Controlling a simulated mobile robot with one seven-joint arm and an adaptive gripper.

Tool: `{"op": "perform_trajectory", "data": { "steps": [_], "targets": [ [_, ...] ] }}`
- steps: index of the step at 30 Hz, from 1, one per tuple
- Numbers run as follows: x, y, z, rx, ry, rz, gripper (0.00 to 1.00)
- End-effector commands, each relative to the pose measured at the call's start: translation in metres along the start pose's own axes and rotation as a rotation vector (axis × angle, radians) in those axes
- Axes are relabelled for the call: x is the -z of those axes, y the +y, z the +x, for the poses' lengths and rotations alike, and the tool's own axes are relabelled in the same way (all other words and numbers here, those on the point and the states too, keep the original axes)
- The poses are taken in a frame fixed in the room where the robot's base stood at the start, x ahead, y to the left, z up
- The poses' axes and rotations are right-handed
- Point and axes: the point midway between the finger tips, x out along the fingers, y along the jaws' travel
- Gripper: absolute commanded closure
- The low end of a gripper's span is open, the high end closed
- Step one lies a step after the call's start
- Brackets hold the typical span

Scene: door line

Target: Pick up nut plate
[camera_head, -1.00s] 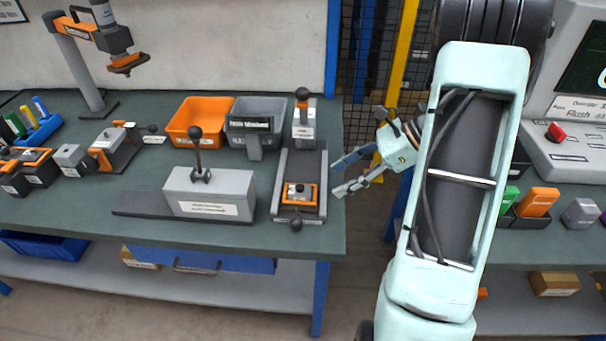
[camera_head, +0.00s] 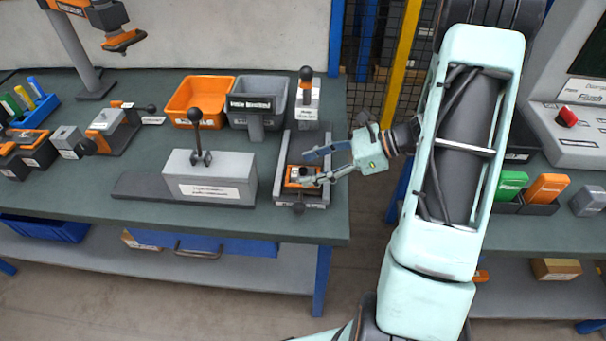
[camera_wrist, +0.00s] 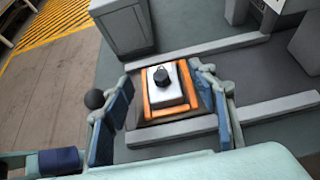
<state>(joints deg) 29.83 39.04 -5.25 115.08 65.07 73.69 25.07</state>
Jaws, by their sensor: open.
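The nut plate appears to be the orange-framed piece with a white block and a dark knob (camera_wrist: 169,95), seated in a grey rail fixture (camera_wrist: 190,129). In the head view this orange piece (camera_head: 291,179) is partly hidden by a finger. My gripper (camera_head: 309,168) is open at the fixture. In the wrist view its blue fingers stand on the left and right of the piece, with a gap visible on each side. I cannot tell the exact height of the fingertips from the head view.
A grey block with a black lever (camera_head: 212,178) stands left of the fixture. Behind are an orange bin (camera_head: 187,117), a grey bin (camera_head: 260,89) and a knobbed block (camera_head: 307,103). The bench's right edge is close to the fixture.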

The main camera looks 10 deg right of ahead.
Motion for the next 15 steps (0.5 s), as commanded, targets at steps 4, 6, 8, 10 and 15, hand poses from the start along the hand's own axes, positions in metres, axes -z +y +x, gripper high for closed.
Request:
{"op": "perform_trajectory", "data": {
  "steps": [4, 6, 8, 10, 15],
  "targets": [
    [-0.001, 0.000, 0.023, -0.002, -0.001, 0.000, 0.47],
    [-0.001, 0.000, 0.028, 0.000, 0.000, 0.000, 0.47],
    [-0.001, -0.001, 0.028, 0.000, 0.000, 0.000, 0.47],
    [-0.001, -0.001, 0.028, 0.001, 0.000, 0.000, 0.47],
    [-0.001, -0.001, 0.028, 0.001, 0.000, 0.000, 0.59]
  ]
}}
